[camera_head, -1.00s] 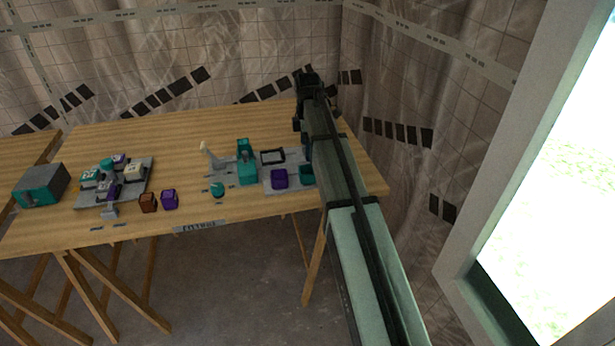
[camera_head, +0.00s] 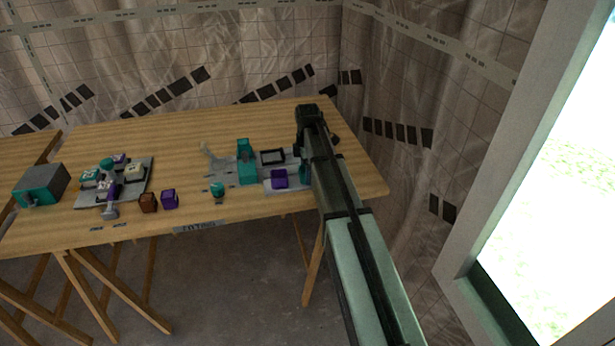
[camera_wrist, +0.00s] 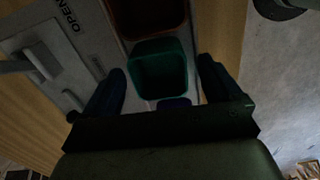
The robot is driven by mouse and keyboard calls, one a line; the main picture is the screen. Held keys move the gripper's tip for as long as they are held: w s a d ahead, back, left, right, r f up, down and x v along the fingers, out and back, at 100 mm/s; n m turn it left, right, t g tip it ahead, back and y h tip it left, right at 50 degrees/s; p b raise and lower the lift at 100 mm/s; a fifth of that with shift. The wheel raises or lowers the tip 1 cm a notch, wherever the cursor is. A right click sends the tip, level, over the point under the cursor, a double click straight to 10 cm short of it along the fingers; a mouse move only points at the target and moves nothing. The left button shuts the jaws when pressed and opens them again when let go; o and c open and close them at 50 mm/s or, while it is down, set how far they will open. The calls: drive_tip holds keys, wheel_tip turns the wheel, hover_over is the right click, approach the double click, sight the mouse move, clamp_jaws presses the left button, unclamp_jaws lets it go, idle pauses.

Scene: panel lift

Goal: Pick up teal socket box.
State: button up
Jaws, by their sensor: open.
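The teal socket box (camera_wrist: 158,72) is an open-topped, square teal box in the wrist view. It sits between the two dark fingers of my gripper (camera_wrist: 163,68). The fingers are open, one on each side of it, with gaps showing, and I cannot tell their exact height over the box.
A brown open box (camera_wrist: 147,16) and a purple box (camera_head: 279,179) stand close to the teal box. A teal upright fixture (camera_head: 246,164) and a dark frame (camera_head: 272,157) are to the left. The table's (camera_head: 352,178) right edge is close.

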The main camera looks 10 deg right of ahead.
drive_tip(key=shift+c, duration=0.4)
drive_tip(key=c, duration=1.1)
drive_tip(key=shift+o, duration=0.2)
